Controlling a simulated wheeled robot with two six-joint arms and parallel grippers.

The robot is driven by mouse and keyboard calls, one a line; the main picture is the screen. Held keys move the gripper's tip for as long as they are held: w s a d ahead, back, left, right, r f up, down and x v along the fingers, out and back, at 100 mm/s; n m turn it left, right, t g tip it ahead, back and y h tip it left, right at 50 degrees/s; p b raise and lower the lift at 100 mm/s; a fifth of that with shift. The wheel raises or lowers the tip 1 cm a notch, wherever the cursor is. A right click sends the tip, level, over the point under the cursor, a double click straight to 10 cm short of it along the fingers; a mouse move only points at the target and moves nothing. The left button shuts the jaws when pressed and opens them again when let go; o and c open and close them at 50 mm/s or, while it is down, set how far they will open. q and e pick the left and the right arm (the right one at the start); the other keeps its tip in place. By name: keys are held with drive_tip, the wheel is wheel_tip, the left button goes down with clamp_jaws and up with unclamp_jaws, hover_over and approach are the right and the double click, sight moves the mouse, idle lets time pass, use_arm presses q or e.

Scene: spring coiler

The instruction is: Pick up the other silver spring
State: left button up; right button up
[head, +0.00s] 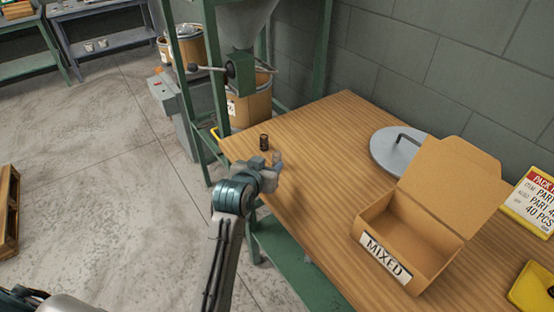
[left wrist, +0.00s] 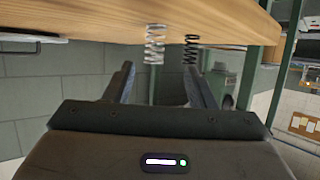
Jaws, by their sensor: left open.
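A silver spring (left wrist: 154,43) stands on the wooden table (head: 310,150); in the left wrist view, where the table shows upside down, it lines up with the gap between my fingers. In the head view the silver spring (head: 276,156) is small and partly hidden at my fingertips. A dark spring (head: 264,141) stands beside it near the table's left edge; it also shows in the left wrist view (left wrist: 191,48), off the right fingertip. My left gripper (head: 274,165) is open and empty, low at the table, with fingers (left wrist: 157,72) pointing at the silver spring. My right gripper is out of view.
An open cardboard box (head: 413,238) labelled MIXED stands at the right and looks empty. A round grey lid (head: 393,152) with a handle lies behind it. A green machine frame (head: 240,75) stands beyond the table's left end. The middle of the table is clear.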

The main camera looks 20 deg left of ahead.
sight(275, 158)
use_arm(q)
drive_tip(key=shift+x, duration=0.85)
drive_tip(key=shift+d+p+x, duration=0.15)
drive_tip(key=shift+p+x, duration=0.2)
drive_tip(key=shift+x, duration=0.95)
drive_tip(key=shift+d+p+x, duration=0.15)
drive_tip(key=shift+p+x, duration=0.2)
drive_tip(key=shift+x, duration=0.9)
drive_tip(key=shift+r, duration=0.1)
drive_tip(key=c, duration=1.1)
